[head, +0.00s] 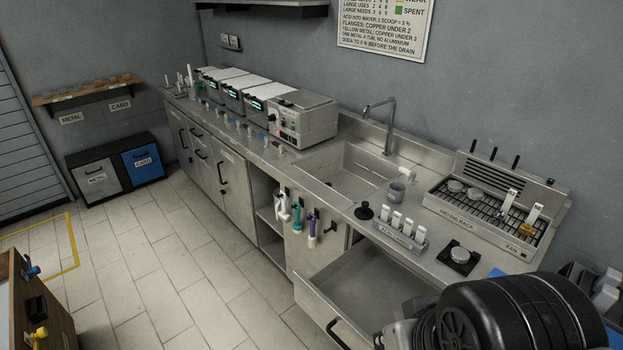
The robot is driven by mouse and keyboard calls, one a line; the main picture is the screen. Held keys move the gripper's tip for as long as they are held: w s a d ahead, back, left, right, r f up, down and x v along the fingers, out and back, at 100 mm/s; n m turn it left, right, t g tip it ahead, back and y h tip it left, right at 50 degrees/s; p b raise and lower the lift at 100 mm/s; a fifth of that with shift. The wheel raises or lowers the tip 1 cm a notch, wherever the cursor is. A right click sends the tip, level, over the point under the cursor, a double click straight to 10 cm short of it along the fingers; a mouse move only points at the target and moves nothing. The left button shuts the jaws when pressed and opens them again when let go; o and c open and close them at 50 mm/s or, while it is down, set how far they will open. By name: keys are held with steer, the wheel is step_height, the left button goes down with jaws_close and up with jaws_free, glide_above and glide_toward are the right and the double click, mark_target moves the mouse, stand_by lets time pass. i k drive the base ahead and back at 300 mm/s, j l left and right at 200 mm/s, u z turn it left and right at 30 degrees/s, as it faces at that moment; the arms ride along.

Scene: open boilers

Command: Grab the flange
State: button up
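Several small round metal pieces look like flanges, and I cannot tell which one the task means. One silvery round piece (460,254) sits on a small black square pad on the counter, in front of the drying rack. Two grey round pieces (456,186) (474,193) lie on the drying rack (437,208), and a small yellowish piece (527,230) is at its right end by a white tag. My arm fills the lower right corner, black and ribbed. A grey part of it runs left to the bottom edge. My gripper's fingers cannot be made out.
An open, seemingly empty drawer (345,283) juts out below the counter. The sink (345,172) and faucet (388,118) are left of the rack. A labelled holder with white bottles (400,235), a grey cup (396,190) and a black knob (364,211) stand nearby.

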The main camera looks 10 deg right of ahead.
mark_target(500, 216)
steer(key=z, duration=1.3)
